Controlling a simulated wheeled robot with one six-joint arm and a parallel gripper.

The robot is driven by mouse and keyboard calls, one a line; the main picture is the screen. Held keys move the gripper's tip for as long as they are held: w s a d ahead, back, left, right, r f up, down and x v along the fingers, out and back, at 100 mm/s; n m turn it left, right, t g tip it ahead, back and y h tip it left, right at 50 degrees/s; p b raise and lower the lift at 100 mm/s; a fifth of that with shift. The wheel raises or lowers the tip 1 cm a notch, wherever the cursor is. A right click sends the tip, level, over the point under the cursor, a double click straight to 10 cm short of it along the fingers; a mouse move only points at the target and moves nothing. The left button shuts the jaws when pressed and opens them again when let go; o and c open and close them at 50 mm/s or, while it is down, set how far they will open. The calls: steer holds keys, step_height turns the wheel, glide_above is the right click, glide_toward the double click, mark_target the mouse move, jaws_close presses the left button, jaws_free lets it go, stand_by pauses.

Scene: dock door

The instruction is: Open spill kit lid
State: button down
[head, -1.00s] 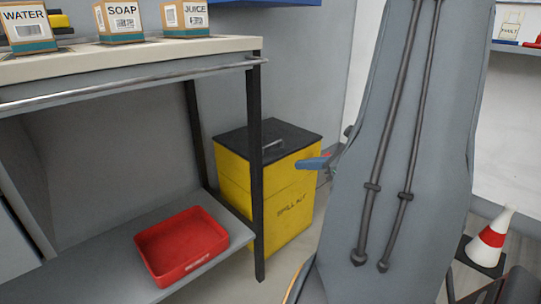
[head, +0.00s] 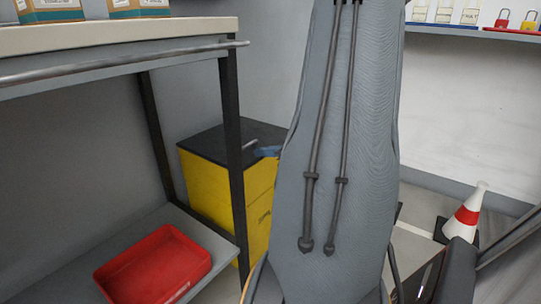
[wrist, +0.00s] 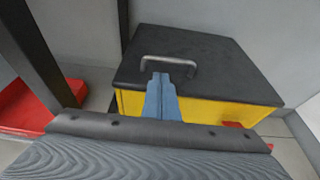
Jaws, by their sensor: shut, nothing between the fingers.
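The spill kit is a yellow box (head: 205,185) with a flat black lid (head: 215,147), standing behind the bench leg. The lid lies closed. Its grey bar handle (wrist: 185,62) arches over the lid in the wrist view, and part of it (head: 250,144) shows in the head view. My gripper (wrist: 161,76) has its blue fingers shut together and empty. My arm hides the box's right side in the head view.
A bench with a metal rail (head: 120,61) and a black leg (head: 234,150) stands to the left, partly in front of the box. A red tray (head: 155,268) sits on its lower shelf. A striped cone (head: 467,212) stands at right. Walls are close behind the box.

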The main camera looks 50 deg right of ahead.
mark_target(255, 159)
steer(key=shift+b+x, duration=0.65)
steer(key=shift+x, duration=1.6)
steer(key=shift+d+r, duration=0.1)
steer(key=shift+r, duration=0.05)
